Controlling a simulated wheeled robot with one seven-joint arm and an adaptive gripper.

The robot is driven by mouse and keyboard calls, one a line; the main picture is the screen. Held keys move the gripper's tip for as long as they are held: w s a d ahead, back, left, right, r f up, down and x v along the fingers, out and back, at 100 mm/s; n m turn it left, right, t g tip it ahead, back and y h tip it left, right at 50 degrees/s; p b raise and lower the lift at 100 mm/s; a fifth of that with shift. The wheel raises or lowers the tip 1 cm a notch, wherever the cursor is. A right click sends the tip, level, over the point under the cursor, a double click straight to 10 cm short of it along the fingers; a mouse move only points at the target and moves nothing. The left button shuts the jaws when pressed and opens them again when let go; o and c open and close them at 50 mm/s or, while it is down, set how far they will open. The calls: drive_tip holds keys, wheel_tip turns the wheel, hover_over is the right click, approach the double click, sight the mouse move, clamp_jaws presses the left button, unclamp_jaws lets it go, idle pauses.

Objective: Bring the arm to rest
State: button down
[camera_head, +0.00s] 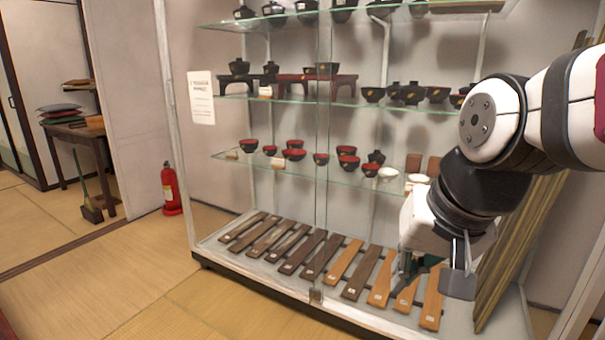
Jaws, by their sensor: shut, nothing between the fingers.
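My arm comes in from the right edge and hangs folded in front of the right part of a glass display cabinet. My gripper (410,284) points down at the arm's lower end, in front of the wooden boards on the cabinet floor. It is shut and holds nothing. Part of the gripper is hidden behind a grey plate on my wrist.
The glass cabinet (325,190) holds lacquer bowls on its shelves. Wooden boards (321,256) lie along its bottom. A red fire extinguisher (171,188) stands left of it. A small table (75,132) with cushions stands further left. The tatami floor (110,280) at front left is clear.

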drive_tip(key=s+d+f+n+g+h, duration=0.1)
drive_tip(key=s+d+f+g, duration=0.15)
drive_tip(key=s, duration=0.85)
drive_tip(key=s+d+f+n+g, duration=0.1)
drive_tip(key=s+d+f+g, duration=0.15)
drive_tip(key=s, duration=0.85)
wheel_tip(320, 180, up, 32)
drive_tip(key=t+p, duration=0.4)
drive_tip(key=p, duration=2.5)
drive_tip(key=shift+w+d+n+p, duration=0.25)
drive_tip(key=shift+w+n+p, duration=0.05)
drive_tip(key=shift+w, duration=0.1)
